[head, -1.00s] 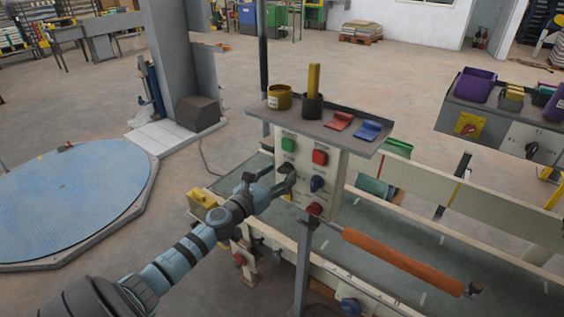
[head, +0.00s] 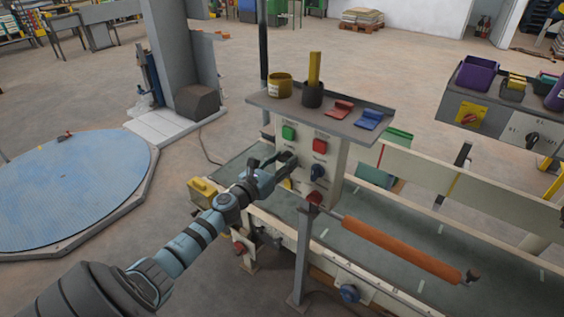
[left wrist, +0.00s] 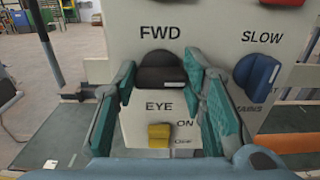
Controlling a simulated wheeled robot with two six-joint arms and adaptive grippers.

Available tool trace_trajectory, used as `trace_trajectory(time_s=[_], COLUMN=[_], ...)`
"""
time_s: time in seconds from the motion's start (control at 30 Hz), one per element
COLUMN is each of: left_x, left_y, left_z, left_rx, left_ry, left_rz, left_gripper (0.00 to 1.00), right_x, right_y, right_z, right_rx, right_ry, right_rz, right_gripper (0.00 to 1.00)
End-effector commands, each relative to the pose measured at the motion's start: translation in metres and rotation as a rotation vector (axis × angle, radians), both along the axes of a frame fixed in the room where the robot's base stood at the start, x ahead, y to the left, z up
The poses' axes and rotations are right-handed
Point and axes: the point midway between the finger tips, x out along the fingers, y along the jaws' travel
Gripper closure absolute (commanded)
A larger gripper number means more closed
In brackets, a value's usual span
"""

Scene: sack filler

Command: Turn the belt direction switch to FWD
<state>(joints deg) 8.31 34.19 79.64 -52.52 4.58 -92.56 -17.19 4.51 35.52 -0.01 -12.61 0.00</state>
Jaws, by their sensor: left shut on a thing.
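The belt direction switch is a black knob (left wrist: 162,72) below the FWD label (left wrist: 160,32) on the pale control panel (head: 333,190). My left gripper (head: 288,163) is at the left side of this panel in the head view. In the left wrist view its teal-padded fingers stand on either side of the black knob, shut on it. A white mark shows at the knob's lower right. In the head view the gripper hides the knob. The label opposite FWD does not show. My right gripper is not in view.
Right of the knob is a blue SLOW knob (left wrist: 257,75), close to my right finger. Below is a yellow EYE switch (left wrist: 159,135). Green (head: 289,132) and red (head: 320,146) buttons sit above. A shelf (head: 300,104) with pots overhangs the panel; an orange roller (head: 400,250) lies right.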

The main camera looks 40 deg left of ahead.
Motion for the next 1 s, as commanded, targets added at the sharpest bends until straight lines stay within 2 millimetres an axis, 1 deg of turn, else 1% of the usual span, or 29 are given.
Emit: trace_trajectory(time_s=[0.17,0.37,1.0], left_x=[-0.0001,-0.0001,-0.0002], left_y=[0.0002,0.0007,0.0026], left_z=[0.0000,0.0000,-0.0010], left_rx=[-0.061,-0.195,-0.795], left_ry=[-0.001,-0.004,-0.016], left_rz=[0.000,0.000,0.000], left_gripper=[0.90,0.90,0.90], right_x=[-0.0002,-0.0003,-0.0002], right_y=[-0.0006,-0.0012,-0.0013], right_z=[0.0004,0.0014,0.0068], right_rx=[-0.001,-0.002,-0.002], right_ry=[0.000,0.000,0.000], right_rz=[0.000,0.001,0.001], right_gripper=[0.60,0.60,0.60])
